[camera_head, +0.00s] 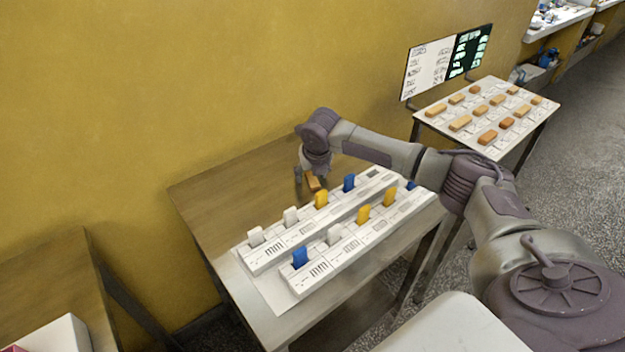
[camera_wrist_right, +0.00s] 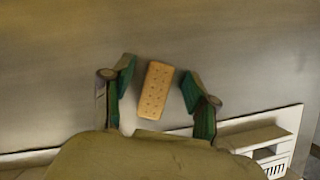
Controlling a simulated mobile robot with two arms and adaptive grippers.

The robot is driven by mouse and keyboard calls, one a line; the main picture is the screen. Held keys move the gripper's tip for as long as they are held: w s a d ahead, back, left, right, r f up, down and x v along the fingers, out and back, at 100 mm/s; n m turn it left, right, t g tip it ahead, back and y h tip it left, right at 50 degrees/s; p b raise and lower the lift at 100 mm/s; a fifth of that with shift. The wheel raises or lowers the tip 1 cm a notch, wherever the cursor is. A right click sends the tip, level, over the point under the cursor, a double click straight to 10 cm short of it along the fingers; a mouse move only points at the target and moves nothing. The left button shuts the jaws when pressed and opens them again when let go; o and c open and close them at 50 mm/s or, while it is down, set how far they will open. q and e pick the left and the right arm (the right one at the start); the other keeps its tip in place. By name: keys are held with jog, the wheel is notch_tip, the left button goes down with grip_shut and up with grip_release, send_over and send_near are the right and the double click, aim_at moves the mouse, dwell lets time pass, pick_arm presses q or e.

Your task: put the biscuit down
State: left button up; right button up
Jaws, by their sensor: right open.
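A tan rectangular biscuit (camera_wrist_right: 155,89) with small holes lies between the fingers of my right gripper (camera_wrist_right: 156,88) in the right wrist view. The green finger pads stand apart from it, with a gap on each side. In the head view the biscuit (camera_head: 313,183) shows at the tip of my right gripper (camera_head: 309,180), over the bare back part of the brown-grey table (camera_head: 225,195). It seems to rest on the table top, but the wrist view does not show its height clearly. My left gripper is not in view.
Two white racks (camera_head: 343,255) with blue, yellow and white upright pieces stand on the table in front of the gripper. A second table (camera_head: 468,137) at the right back holds several biscuits on a white sheet. The table's left back is clear.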

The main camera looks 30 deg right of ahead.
jog(key=shift+c, duration=0.3)
jog(key=shift+s, duration=0.15)
jog(key=c, duration=0.9)
jog(key=shift+f, duration=0.1)
